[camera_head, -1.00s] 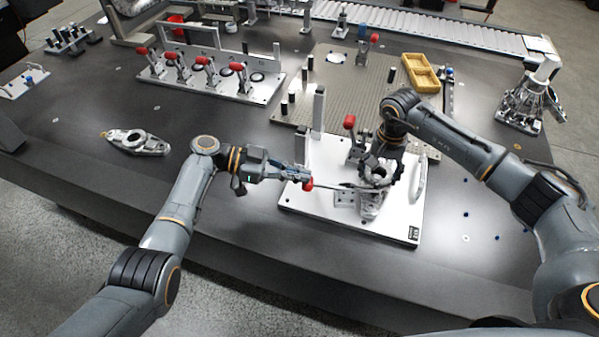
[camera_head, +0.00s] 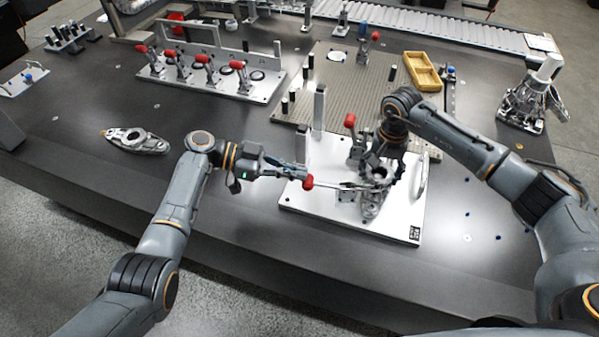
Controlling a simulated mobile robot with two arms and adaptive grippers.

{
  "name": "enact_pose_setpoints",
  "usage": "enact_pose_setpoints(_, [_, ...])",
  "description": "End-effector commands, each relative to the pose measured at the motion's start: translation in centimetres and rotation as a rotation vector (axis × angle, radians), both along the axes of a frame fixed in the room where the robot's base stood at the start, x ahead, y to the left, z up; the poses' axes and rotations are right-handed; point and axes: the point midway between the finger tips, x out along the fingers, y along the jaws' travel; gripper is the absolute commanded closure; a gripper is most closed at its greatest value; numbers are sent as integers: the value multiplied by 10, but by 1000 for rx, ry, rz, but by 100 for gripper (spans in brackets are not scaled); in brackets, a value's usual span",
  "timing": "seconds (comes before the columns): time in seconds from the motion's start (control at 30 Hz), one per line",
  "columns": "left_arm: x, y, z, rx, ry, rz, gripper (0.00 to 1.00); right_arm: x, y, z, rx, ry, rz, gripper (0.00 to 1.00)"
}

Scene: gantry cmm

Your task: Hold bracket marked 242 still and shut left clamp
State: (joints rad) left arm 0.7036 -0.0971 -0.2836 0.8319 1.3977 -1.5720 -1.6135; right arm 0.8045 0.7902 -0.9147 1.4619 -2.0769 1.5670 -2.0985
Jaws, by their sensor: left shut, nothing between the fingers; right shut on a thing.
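A metal bracket (camera_head: 372,210) sits on the white fixture plate (camera_head: 310,203) at the centre right; its marking is too small to read. My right gripper (camera_head: 386,152) is shut on the bracket from above and hides part of it. The left clamp (camera_head: 346,187) is at the bracket's left; its handle lies nearly flat, with the red tip (camera_head: 308,183) pointing left. My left gripper (camera_head: 300,175) is shut and empty, right at that red tip; whether it touches is unclear. A second clamp with a red tip (camera_head: 350,120) stands upright behind the bracket.
An upright post (camera_head: 319,108) rises at the plate's back left. A rack of red-tipped clamps (camera_head: 254,91) and a yellow tray (camera_head: 421,72) stand behind. The table front left is clear.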

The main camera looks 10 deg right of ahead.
Motion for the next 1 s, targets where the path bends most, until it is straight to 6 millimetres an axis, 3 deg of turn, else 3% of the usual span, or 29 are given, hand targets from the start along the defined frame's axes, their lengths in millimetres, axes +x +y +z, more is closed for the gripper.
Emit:
enact_pose_setpoints(0.1, [2, -1, 28, -23, -16, -4, 100, -1, -3, -3, -7, 1, -3, 87])
enact_pose_setpoints(0.5, [21, 62, -11, -26, -11, -4, 100, 0, -3, -3, -8, -1, -4, 87])
enact_pose_setpoints(0.7, [25, 76, -20, -28, -14, -6, 100, 0, -3, -3, -7, -3, -4, 87])
enact_pose_setpoints(1.0, [26, 80, -22, -30, -16, -7, 100, 1, -3, -3, -7, -4, -4, 87])
